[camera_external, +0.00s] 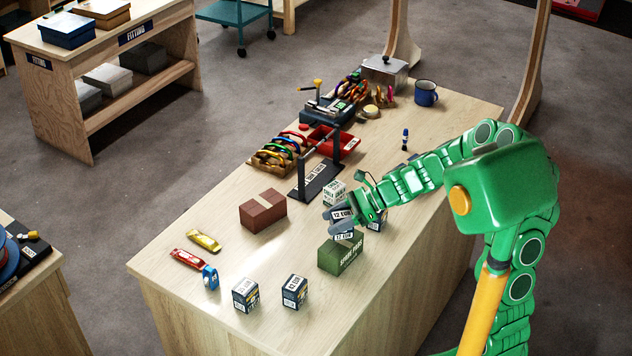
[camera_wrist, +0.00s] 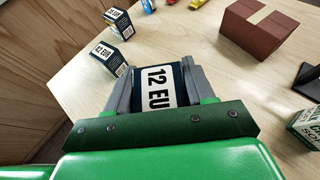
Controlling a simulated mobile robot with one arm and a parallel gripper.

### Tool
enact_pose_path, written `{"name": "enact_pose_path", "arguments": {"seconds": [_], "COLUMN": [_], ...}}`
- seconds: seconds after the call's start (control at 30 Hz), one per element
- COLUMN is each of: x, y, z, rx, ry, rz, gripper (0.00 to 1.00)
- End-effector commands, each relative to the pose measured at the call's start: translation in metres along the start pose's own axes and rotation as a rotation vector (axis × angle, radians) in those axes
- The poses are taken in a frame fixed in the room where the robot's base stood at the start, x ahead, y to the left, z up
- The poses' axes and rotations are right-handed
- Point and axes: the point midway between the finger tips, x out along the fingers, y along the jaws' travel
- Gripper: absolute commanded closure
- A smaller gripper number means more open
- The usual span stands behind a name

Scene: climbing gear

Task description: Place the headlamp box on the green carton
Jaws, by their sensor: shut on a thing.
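My gripper (camera_wrist: 153,88) is shut on a dark box with a white "12 EUR" label (camera_wrist: 156,87), gripped between its two grey fingers. In the external view the held box (camera_external: 342,216) is at or just above the green carton (camera_external: 340,261). A second "12 EUR" label shows just under the fingers, and I cannot tell whether it belongs to the held box or another. Whether the held box touches anything below is also unclear. The green carton stands on the table, its top partly hidden by the gripper and box.
Similar small boxes stand at the front, a left one (camera_external: 245,295) and a right one (camera_external: 294,292). A brown box (camera_external: 263,210) is to the left, a pale chalk box (camera_external: 334,192) behind my gripper.

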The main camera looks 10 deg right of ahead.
Motion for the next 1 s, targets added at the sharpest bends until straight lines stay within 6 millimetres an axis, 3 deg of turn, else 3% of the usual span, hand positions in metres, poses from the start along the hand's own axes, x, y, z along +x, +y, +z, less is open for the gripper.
{"name": "enact_pose_path", "arguments": {"seconds": [0.2, 0.6, 0.63, 0.7, 0.77, 1.0], "x": [0.01, 0.011, 0.011, 0.011, 0.011, 0.011], "y": [0.001, 0.0, 0.0, 0.0, 0.0, 0.001], "z": [-0.019, -0.023, -0.023, -0.023, -0.023, -0.023], "rx": [0.003, 0.001, 0.001, 0.001, 0.001, 0.001], "ry": [-0.002, 0.0, 0.0, 0.0, 0.0, 0.0], "rz": [0.0, 0.0, 0.0, -0.001, 0.0, 0.0], "gripper": [0.81, 0.81, 0.42, 0.31, 0.22, 0.21]}}
